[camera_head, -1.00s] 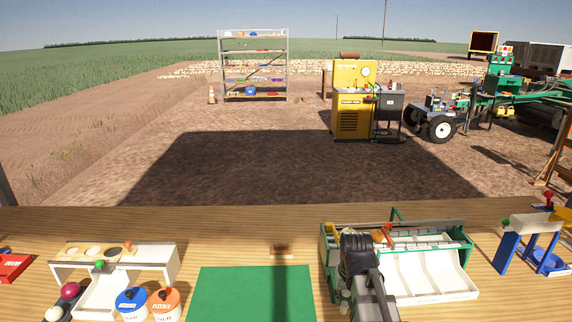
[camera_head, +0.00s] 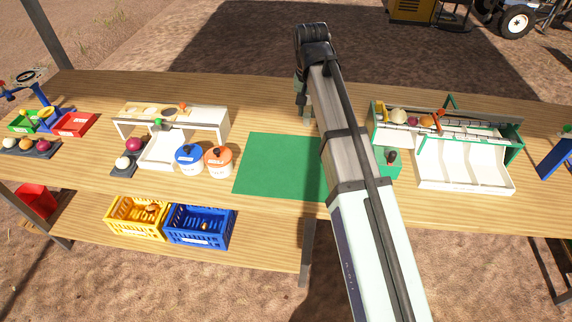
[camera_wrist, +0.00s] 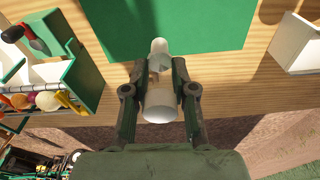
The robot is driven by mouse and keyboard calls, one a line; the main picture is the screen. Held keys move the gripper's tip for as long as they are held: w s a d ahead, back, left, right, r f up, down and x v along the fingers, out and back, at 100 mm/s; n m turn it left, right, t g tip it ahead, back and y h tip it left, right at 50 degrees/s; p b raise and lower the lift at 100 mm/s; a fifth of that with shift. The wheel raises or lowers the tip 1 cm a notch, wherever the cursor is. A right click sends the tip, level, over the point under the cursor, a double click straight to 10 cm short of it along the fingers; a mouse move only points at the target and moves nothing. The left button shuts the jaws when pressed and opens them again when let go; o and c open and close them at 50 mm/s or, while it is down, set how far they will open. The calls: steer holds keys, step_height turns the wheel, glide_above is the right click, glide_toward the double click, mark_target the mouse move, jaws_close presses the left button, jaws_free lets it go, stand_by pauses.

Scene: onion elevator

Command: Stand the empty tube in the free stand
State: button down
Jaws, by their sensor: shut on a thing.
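My gripper (camera_wrist: 158,88) is shut on a pale, whitish tube (camera_wrist: 160,104) in the wrist view. The tube's wide end faces the camera and a narrower pale end (camera_wrist: 158,46) shows beyond the fingertips, over the edge of the green mat (camera_wrist: 200,25). I cannot tell whether that far end touches anything. In the head view my gripper (camera_head: 304,112) is at the bench's back, just behind the green mat (camera_head: 275,165), with the tube too small to make out. The free stand cannot be made out in either view; my gripper and arm cover that area.
A green-framed sorting rig (camera_head: 515,150) with onions and white chutes stands right of my arm. A white holed rack (camera_head: 208,122), a blue jar (camera_head: 189,160) and an orange jar (camera_head: 218,163) stand left of the mat. Bare wood (camera_head: 260,108) lies behind the mat.

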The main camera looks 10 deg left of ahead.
steer(key=f+m+p, duration=0.1)
steer(key=f, duration=0.5)
steer(key=a+f+m+p, duration=0.1)
steer(key=f, duration=0.5)
steer(key=a+f+m+p, duration=0.1)
steer(key=f, duration=0.5)
steer(key=shift+w+a+m+p, duration=0.1)
steer(key=shift+w+m+p, duration=0.1)
steer(key=shift+m+p, duration=0.1)
steer(key=shift+f, duration=0.2)
steer(key=c, duration=0.9)
jaws_free()
steer(key=shift+c, duration=0.2)
step_height(320, 180, up, 11)
steer(key=s+b, duration=0.1)
steer(key=b, duration=0.1)
steer(key=shift+a+r, duration=0.2)
steer(key=shift+a, duration=0.1)
steer(key=shift+o, duration=0.5)
steer(key=shift+s+r, duration=0.2)
steer(key=shift+r, duration=0.25)
